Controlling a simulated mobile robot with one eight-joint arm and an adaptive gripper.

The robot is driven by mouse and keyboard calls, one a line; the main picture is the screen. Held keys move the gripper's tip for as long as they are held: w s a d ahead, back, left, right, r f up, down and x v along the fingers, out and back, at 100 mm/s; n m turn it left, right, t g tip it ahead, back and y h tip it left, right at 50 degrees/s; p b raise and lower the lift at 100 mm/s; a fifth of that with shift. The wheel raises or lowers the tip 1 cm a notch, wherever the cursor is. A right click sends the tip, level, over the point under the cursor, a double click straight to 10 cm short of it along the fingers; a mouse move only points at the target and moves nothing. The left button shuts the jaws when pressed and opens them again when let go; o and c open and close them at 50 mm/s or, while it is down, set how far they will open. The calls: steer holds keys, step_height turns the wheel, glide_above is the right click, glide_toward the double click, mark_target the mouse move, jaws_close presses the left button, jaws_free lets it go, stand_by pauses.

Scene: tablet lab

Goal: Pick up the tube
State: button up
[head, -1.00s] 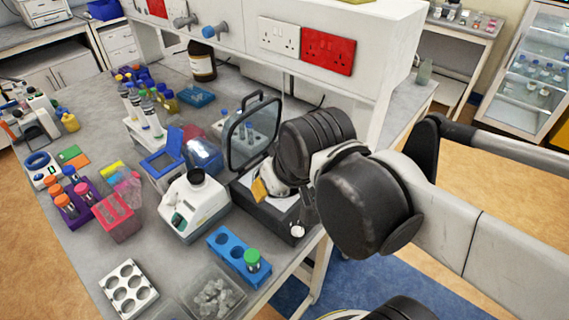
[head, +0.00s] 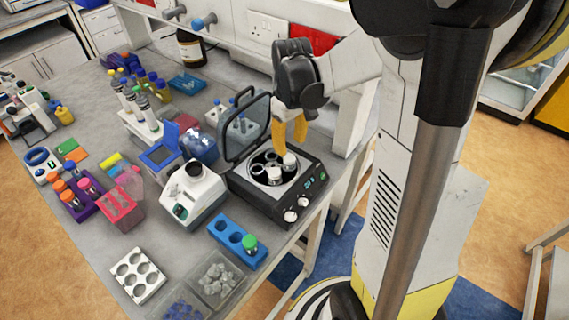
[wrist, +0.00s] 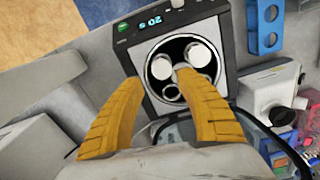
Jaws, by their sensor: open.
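The centrifuge (head: 243,188) stands on the bench with its lid open. Two white-capped tubes sit in its round rotor, one cap (head: 290,160) nearer my gripper and one (head: 274,175) lower in the picture. The wrist view shows both caps, one at the right (wrist: 199,54) and one at the left (wrist: 160,68), with other rotor holes empty. My gripper (head: 288,144) is open and empty, its yellow fingers pointing down above the rotor. In the wrist view the fingers (wrist: 174,78) are spread over the rotor. I cannot tell whether they touch a cap.
The raised lid (head: 246,124) stands behind the rotor, close to my gripper. A white device (head: 194,192) is left of the centrifuge. A blue rack (head: 222,231) with a green-capped tube is in front. Several racks crowd the left bench; a wall unit rises behind.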

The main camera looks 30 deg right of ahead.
mark_target(289, 157)
step_height(289, 157, down, 7)
steer(key=shift+s+a+r+b, duration=0.1)
steer(key=shift+a+r+b, duration=0.1)
steer(key=shift+b, duration=0.8)
jaws_close()
